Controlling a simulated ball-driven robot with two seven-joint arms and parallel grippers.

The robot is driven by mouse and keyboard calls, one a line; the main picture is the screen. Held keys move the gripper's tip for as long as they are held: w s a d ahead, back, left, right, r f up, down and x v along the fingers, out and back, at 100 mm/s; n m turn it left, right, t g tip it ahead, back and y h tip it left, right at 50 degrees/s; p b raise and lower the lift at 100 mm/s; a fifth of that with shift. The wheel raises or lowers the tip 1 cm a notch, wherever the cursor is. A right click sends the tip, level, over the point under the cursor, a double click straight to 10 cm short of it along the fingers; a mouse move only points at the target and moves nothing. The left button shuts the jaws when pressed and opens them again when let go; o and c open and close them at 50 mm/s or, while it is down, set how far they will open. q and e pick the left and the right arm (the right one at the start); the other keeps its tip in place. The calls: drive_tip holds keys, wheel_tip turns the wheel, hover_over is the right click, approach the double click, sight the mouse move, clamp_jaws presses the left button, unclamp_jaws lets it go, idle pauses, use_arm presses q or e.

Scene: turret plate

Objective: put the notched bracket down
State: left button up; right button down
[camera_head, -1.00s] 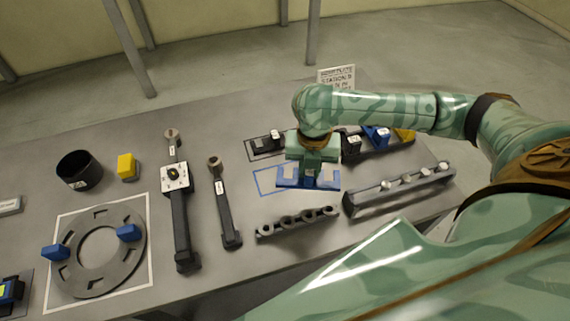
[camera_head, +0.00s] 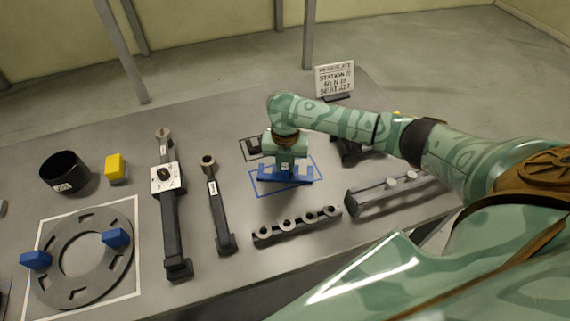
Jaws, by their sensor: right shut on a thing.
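The notched bracket (camera_head: 272,180) is a blue piece low over the table, inside or just above the blue outlined rectangle (camera_head: 318,166). I cannot tell whether it touches the table. My right gripper (camera_head: 286,169) comes down on it from above and is shut on it. The fingertips are partly hidden by the bracket and the wrist. My left gripper is not in view.
A grey turret ring (camera_head: 120,268) with two blue blocks (camera_head: 116,238) lies at the left. Two long wrenches (camera_head: 172,228) lie mid-table. A rack of rings (camera_head: 297,229) and a grey rail (camera_head: 385,196) sit in front of the right arm. A sign (camera_head: 334,79) stands behind.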

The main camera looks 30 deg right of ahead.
drive_tip(key=c, duration=1.3)
unclamp_jaws()
wheel_tip(320, 180, up, 12)
drive_tip(key=p, duration=0.4)
drive_tip(key=shift+r, duration=0.1)
